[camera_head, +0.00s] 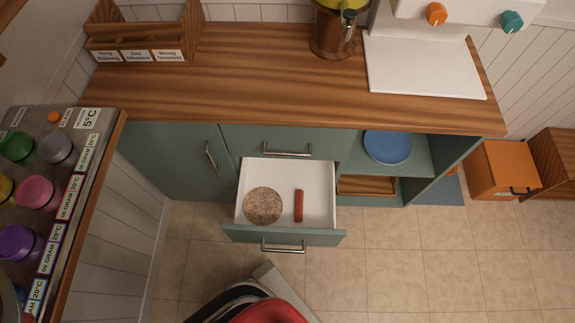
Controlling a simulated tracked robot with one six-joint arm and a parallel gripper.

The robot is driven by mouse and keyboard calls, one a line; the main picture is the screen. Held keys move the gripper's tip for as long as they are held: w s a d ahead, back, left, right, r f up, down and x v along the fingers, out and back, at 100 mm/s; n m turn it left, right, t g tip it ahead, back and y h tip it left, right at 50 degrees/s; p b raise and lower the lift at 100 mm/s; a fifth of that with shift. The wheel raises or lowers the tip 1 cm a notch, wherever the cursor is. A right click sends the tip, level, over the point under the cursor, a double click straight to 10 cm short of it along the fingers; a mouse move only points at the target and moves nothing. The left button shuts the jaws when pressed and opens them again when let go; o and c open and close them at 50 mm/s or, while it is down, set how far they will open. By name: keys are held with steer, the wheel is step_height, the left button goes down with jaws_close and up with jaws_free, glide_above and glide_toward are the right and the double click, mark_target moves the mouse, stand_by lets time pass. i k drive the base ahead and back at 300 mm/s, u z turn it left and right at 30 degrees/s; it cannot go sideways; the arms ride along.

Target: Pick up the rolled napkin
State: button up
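A small reddish-brown roll (298,205), which looks like the rolled napkin, lies lengthwise in an open white-lined drawer (317,184). A round speckled brown disc (262,206) lies to its left in the same drawer, with a gap between them. The drawer's green front with its metal handle stands out over the floor. My gripper is not visible in this view; a red and black shape with a grey edge at the bottom centre is cut off by the frame.
The wooden counter (230,96) above carries a labelled wooden organizer (140,44), a jug-like appliance (333,28) and a white machine (423,70). A blue plate (387,147) sits on an open shelf. An orange box (503,170) stands right.

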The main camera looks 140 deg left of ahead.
mark_target(298, 218)
steer(key=u, duration=4.85)
